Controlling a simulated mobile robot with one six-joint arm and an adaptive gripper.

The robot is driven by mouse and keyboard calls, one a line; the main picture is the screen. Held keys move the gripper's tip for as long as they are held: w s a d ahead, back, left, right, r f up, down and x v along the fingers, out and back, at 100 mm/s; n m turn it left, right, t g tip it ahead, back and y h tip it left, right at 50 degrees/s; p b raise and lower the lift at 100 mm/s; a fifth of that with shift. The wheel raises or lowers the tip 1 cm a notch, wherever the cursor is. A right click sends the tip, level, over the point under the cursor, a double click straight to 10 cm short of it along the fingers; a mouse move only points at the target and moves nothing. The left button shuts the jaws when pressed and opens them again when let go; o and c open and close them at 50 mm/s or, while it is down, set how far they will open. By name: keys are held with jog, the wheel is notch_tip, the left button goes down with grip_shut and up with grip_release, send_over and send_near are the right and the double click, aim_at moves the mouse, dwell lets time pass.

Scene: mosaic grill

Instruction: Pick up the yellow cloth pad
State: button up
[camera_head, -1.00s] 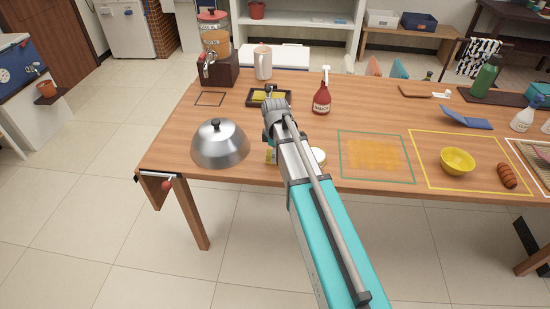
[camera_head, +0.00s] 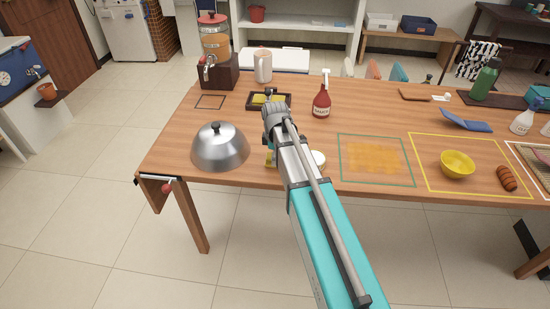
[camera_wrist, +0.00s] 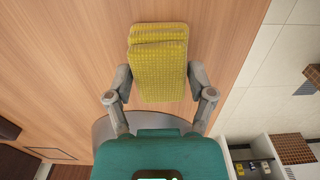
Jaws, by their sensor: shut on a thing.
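The yellow cloth pad (camera_wrist: 160,75) fills the upper middle of the wrist view, with a woven texture and a fold across its top. My gripper (camera_wrist: 160,84) has one grey finger on each side of it and is shut on it. Wood tabletop shows behind the pad; I cannot tell whether the pad touches it. In the head view only a small yellow part of the pad (camera_head: 269,159) shows left of my arm, near the table's front edge. My arm hides the gripper's fingers there.
A steel dome lid (camera_head: 220,150) stands close left of my arm. A dark tray with yellow in it (camera_head: 285,106) and a red sauce bottle (camera_head: 321,103) stand behind. A white round item (camera_head: 318,158) is close right. The green-outlined area (camera_head: 377,183) holds an orange patch.

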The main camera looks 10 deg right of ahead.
jog(key=shift+r, duration=0.15)
jog(key=shift+r+p, duration=0.95)
jog(key=shift+p, duration=0.1)
jog(key=s+r+p, duration=1)
jog(key=s, duration=0.4)
jog(key=shift+d+r+p, duration=0.15)
jog(key=shift+r+p, duration=0.25)
jog(key=o, duration=0.6)
jog(key=shift+c, duration=0.2)
jog(key=c, duration=0.4)
